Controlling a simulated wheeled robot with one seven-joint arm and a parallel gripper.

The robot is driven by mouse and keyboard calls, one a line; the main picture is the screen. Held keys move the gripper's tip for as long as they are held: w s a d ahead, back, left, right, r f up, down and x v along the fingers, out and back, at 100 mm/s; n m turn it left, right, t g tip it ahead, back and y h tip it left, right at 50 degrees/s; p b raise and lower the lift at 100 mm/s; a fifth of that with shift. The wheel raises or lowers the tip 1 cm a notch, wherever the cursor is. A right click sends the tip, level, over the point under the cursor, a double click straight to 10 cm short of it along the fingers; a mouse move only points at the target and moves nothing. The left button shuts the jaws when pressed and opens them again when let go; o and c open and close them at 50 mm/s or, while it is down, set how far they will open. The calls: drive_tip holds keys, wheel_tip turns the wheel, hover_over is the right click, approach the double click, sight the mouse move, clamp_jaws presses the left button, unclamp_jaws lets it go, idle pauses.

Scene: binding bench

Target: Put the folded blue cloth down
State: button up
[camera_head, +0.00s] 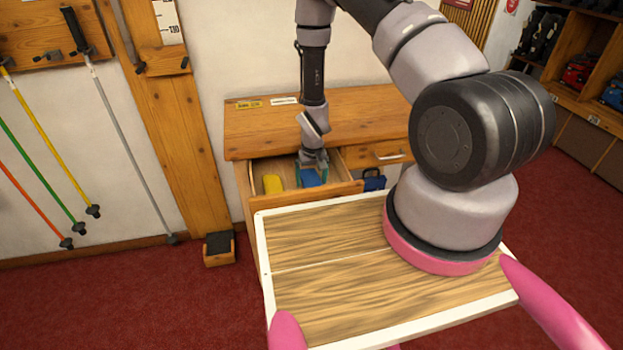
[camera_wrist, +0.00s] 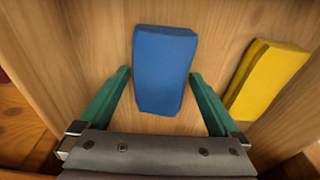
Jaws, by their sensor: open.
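The folded blue cloth (camera_wrist: 164,68) lies on the wooden floor of the open drawer (camera_head: 338,188). It also shows in the head view (camera_head: 311,178), partly hidden by my gripper. My gripper (camera_wrist: 160,90) is open, with one green finger on each side of the cloth's near part. Gaps show between the cloth and both fingers. In the head view my gripper (camera_head: 313,168) reaches down into the drawer from above.
A folded yellow cloth (camera_wrist: 266,78) lies in the same drawer, beside the blue one; it also shows in the head view (camera_head: 272,184). The wooden bench top (camera_head: 260,130) is above the drawer. A blue object (camera_head: 374,180) hangs or stands right of the drawer.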

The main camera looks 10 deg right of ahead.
wheel_tip(320, 180, up, 12)
drive_tip(key=s, duration=0.2)
wheel_tip(320, 180, up, 16)
drive_tip(key=m+t, duration=0.1)
hover_over(313, 182)
drive_tip(key=w+d, duration=0.1)
drive_tip(key=s+d+r+m+t+y, duration=0.1)
drive_tip(key=s+d+r, duration=0.15)
drive_tip(key=r, duration=1.05)
drive_tip(key=s+d+r+m+t+y, duration=0.1)
drive_tip(key=s+d+r+m+t, duration=0.1)
drive_tip(key=s+r, duration=1.6)
drive_tip(key=shift+s+t, duration=0.8)
drive_tip(key=shift+t, duration=0.1)
drive_tip(key=shift+w, duration=0.15)
